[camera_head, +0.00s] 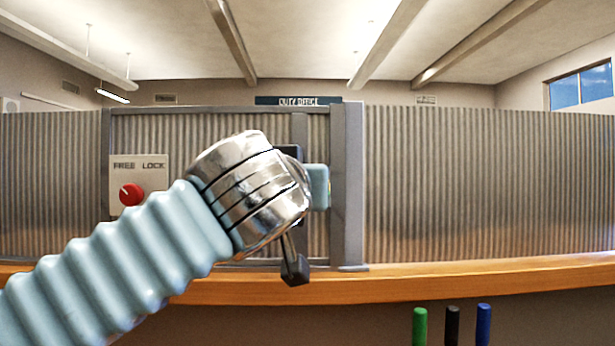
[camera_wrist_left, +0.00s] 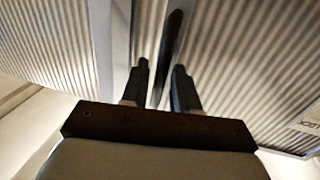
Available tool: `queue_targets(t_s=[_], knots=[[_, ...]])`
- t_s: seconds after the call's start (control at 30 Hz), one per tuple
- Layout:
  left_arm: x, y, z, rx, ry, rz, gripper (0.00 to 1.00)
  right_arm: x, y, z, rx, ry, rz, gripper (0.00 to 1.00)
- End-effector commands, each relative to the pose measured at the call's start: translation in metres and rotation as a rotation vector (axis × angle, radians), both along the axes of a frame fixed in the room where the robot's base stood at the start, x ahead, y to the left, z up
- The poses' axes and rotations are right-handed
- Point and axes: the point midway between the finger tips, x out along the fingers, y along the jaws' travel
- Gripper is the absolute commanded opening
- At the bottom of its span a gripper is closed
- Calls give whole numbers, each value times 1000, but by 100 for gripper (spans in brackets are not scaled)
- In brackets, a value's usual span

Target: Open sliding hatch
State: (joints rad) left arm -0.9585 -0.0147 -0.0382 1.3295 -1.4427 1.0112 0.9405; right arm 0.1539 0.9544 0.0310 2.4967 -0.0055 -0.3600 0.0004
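The corrugated hatch panel (camera_head: 215,125) sits in a grey frame (camera_head: 348,190) above a wooden counter. No gap shows between panel and frame. A plate (camera_head: 153,172) marked FREE and LOCK carries a red knob (camera_head: 131,194); its white mark points up and left, toward FREE. My left arm crosses the hatch from the lower left and hides part of it. In the left wrist view, my left gripper (camera_wrist_left: 160,72) has its two dark fingers apart, with a dark upright bar handle (camera_wrist_left: 173,35) showing between them. I cannot tell whether they touch it. My right gripper is out of view.
The wooden counter ledge (camera_head: 450,278) runs across below the hatch. A fixed corrugated wall (camera_head: 490,180) extends to the right. Green (camera_head: 419,326), black (camera_head: 452,326) and blue (camera_head: 483,325) marker-like items stand at the bottom right. A DUTY OFFICE sign (camera_head: 298,101) hangs above.

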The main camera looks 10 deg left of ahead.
Motion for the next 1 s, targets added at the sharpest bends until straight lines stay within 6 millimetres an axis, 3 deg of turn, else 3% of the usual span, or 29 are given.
queue_targets(t_s=[0.33,0.53,1.0], knots=[[5,0,-1,0,0,0,30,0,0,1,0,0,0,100],[5,0,-1,0,0,0,0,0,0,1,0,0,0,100],[2,10,-2,-2,1,1,0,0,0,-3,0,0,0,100]])
